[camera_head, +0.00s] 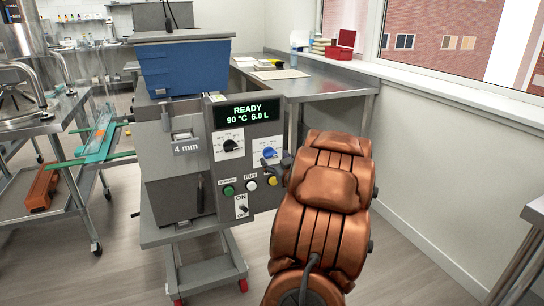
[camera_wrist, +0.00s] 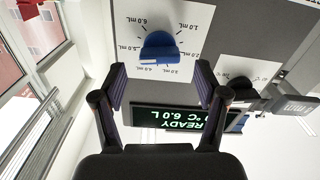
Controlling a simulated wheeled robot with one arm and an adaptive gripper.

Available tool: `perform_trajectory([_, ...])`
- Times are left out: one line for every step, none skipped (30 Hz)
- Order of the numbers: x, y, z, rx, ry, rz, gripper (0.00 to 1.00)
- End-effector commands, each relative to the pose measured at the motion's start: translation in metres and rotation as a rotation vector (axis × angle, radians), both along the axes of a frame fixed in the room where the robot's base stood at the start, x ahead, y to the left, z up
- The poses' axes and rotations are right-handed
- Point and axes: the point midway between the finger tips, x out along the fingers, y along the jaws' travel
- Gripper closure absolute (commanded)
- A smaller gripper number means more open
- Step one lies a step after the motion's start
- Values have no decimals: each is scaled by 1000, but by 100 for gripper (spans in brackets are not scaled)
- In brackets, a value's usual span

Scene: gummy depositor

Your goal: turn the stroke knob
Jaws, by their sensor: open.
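The stroke knob is a blue dial (camera_head: 269,153) on a white scale plate on the machine's grey control panel. In the wrist view, which is upside down, the blue knob (camera_wrist: 159,46) sits on a plate marked in mL, from 1.0 to 6.0. My gripper (camera_wrist: 161,80) is open, its two fingers spread wide and empty. The knob shows just beyond the fingertips, roughly centred between them; no contact is visible. In the head view my gripper (camera_head: 275,167) is partly hidden behind my copper-coloured arm, close to the panel beside the knob.
The display (camera_head: 248,113) reads READY, 90 °C, 6.0 L. A black knob (camera_head: 231,146) is left of the blue one. Green (camera_head: 228,190), white and yellow buttons and an ON switch (camera_head: 241,205) lie below. A blue hopper (camera_head: 185,68) tops the machine. A steel table (camera_head: 325,88) stands behind.

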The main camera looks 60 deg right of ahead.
Motion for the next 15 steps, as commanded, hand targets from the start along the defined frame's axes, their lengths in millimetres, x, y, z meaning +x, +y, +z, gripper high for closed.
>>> perform_trajectory([7, -3, -1, 0, 0, 2, 27])
perform_trajectory([9, -5, 0, 0, -1, 1, 27])
perform_trajectory([13, -8, 1, -2, -2, 1, 27])
perform_trajectory([15, -9, 1, -4, -2, 2, 27])
perform_trajectory([17, -11, 2, -4, -2, 2, 27])
perform_trajectory([20, -12, 2, -4, -3, 2, 27])
perform_trajectory([21, -13, 2, -5, -2, 1, 27])
perform_trajectory([22, -14, 2, -4, -3, 1, 27])
perform_trajectory([23, -15, 2, -4, -2, 1, 27])
perform_trajectory([24, -16, 2, -3, -1, 0, 27])
perform_trajectory([24, -16, 2, -3, -1, 0, 27])
perform_trajectory([25, -16, 2, -3, -1, 0, 27])
perform_trajectory([25, -16, 1, -3, -1, 0, 27])
perform_trajectory([25, -16, 1, -2, -1, 0, 27])
perform_trajectory([25, -16, 1, -2, -1, 0, 27])
